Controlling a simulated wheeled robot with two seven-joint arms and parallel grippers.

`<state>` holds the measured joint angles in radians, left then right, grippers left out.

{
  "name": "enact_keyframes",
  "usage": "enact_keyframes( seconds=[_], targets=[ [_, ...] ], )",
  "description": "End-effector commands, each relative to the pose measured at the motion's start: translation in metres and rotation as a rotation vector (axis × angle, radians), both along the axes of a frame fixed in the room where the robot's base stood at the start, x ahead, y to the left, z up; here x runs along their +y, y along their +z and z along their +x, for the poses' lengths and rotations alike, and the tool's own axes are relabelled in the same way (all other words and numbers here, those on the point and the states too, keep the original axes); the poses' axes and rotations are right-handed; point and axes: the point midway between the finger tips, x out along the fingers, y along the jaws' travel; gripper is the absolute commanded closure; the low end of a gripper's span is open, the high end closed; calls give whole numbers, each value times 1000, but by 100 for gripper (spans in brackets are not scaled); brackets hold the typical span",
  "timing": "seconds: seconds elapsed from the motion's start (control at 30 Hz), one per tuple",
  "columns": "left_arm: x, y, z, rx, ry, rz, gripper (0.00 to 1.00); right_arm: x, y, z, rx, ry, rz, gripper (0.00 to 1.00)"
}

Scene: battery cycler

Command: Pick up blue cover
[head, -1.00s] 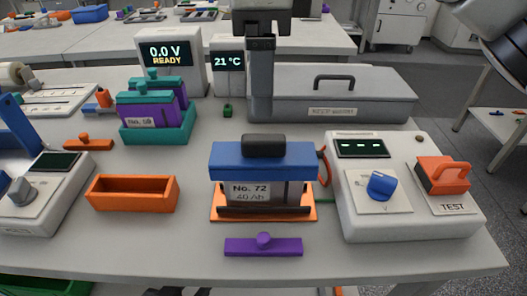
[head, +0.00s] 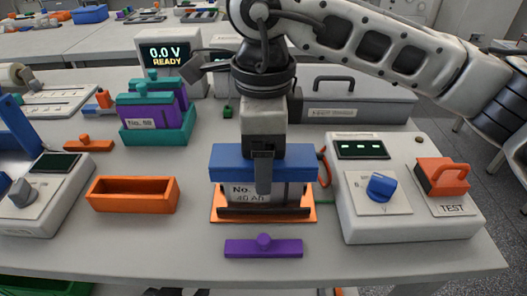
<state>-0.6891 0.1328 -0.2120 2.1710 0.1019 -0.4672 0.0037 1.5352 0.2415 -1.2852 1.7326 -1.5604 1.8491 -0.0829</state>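The blue cover (head: 230,161) sits on top of the battery labelled No. 72 (head: 240,190), which stands in an orange tray (head: 222,216) at the middle of the table. My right gripper (head: 264,175) comes in from the right and points down over the cover. One dark finger shows in front of the cover and battery label. The gripper hides the cover's black handle, so I cannot see whether it is closed on it. My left gripper is not in view.
A tester with a blue knob (head: 380,187) and orange-red switch (head: 442,176) stands close on the right. A purple bar (head: 263,247) lies in front. An orange bin (head: 132,195) and a teal holder (head: 157,136) with purple batteries are on the left.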

Motion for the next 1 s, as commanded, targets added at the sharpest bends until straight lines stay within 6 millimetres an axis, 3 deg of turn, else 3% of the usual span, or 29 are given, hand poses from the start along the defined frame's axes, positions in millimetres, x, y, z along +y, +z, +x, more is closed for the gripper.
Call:
enact_keyframes(
  seconds=[0.1,0.13,0.3,0.73,0.93,1.0],
  targets=[
    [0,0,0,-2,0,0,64,0,0,0,0,0,0,27],
    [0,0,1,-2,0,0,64,0,0,0,0,0,0,33],
    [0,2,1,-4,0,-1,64,0,0,0,0,0,0,79],
    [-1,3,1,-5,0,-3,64,0,8,1,-2,0,0,79],
    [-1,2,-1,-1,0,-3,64,1,36,0,-5,1,1,79],
    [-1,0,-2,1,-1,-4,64,4,48,-12,-6,5,2,79]
  ],
)
